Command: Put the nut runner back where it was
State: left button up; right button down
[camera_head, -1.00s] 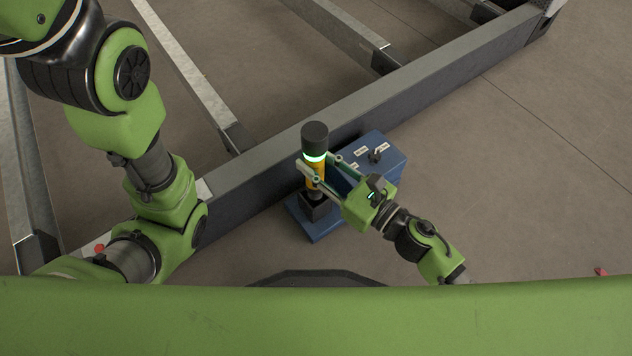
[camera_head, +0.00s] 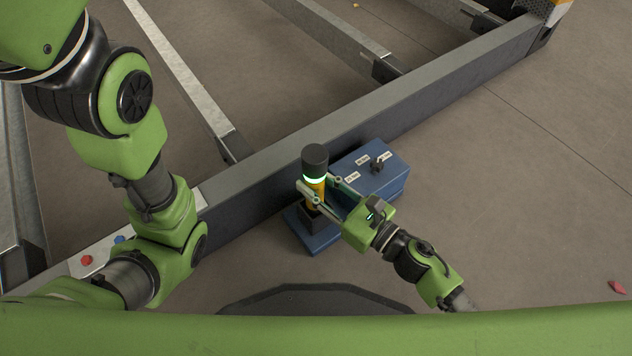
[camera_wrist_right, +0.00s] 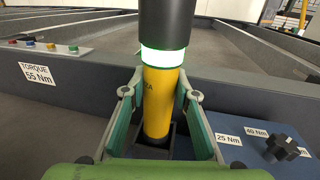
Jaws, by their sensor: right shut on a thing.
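The nut runner (camera_head: 315,160) is an upright tool with a black top, a glowing white-green ring and a yellow body. My right gripper (camera_head: 319,190) is shut around its yellow body. The nut runner stands over the black square holder (camera_head: 307,218) on the low front part of the blue station (camera_head: 372,168). In the right wrist view the yellow body (camera_wrist_right: 161,98) is between the two fingers, and its lower end goes down into the dark holder opening (camera_wrist_right: 154,141). Whether it rests on the bottom is hidden. My left arm is at the left; its gripper does not show.
A long grey frame beam (camera_head: 400,105) runs diagonally just behind the station, with crossbars beyond it. The station's raised part bears a black knob (camera_head: 378,164) and torque labels, close to my right gripper. A red piece (camera_head: 617,287) lies on open floor at the right.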

jog(key=c, duration=1.6)
grip_release()
